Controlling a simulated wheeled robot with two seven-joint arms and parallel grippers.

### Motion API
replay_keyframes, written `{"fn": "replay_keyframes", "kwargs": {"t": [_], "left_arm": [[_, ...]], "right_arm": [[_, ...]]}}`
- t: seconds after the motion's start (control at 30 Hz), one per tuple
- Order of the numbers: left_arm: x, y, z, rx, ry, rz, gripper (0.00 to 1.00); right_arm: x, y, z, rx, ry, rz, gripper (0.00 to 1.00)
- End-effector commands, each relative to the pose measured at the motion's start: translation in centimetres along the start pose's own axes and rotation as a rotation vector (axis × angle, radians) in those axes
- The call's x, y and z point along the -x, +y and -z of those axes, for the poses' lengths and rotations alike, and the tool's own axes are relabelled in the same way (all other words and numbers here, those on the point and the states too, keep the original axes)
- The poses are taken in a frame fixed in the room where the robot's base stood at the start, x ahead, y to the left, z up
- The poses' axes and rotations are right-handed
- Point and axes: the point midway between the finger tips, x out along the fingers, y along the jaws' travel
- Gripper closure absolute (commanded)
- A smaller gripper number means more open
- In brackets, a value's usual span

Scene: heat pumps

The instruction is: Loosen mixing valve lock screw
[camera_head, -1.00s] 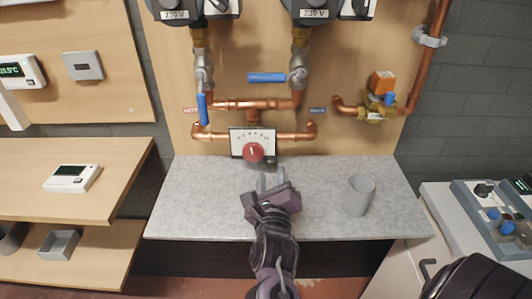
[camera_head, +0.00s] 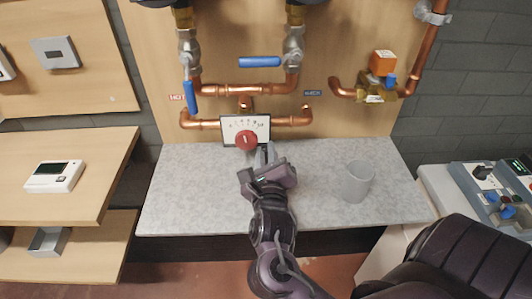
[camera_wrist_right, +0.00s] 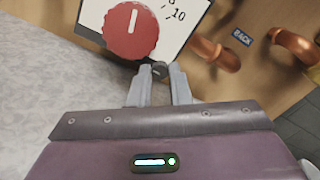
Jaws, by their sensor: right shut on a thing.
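The mixing valve (camera_head: 246,128) is on the wooden board, with a white scale plate and a round red knob (camera_head: 246,140) with a white pointer line. It shows large in the right wrist view, where the red knob (camera_wrist_right: 131,30) is at the upper left. The small dark lock screw (camera_wrist_right: 159,70) sits just below and right of the knob. My right gripper (camera_wrist_right: 159,76) has its two grey fingers closed around the lock screw. In the head view my right gripper (camera_head: 264,154) is just below the valve, hiding the screw. My left gripper is not in view.
Copper pipes (camera_head: 240,89) with blue-handled valves (camera_head: 260,62) run above the mixing valve. A grey cup (camera_head: 355,181) stands on the grey counter (camera_head: 190,190) to the right. The counter left of my right arm is clear.

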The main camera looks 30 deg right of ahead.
Motion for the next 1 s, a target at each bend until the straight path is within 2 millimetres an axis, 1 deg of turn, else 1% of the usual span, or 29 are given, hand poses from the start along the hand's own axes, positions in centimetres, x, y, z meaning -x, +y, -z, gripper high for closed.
{"fn": "replay_keyframes", "kwargs": {"t": [0.27,0.5,0.63,0.77,1.0], "left_arm": [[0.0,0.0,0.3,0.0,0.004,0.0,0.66],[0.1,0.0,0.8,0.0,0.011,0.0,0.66],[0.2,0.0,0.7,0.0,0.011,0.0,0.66],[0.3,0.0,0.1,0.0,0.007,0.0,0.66],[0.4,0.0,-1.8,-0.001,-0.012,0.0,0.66]], "right_arm": [[0.0,0.0,0.0,0.052,0.001,0.001,1.0],[0.0,-0.1,0.0,0.204,0.002,0.003,1.0],[0.0,-0.1,-0.1,0.304,0.002,0.002,1.0],[0.0,-0.1,-0.1,0.399,0.002,0.001,1.0],[0.0,-0.1,-0.2,0.537,0.0,0.002,1.0]]}}
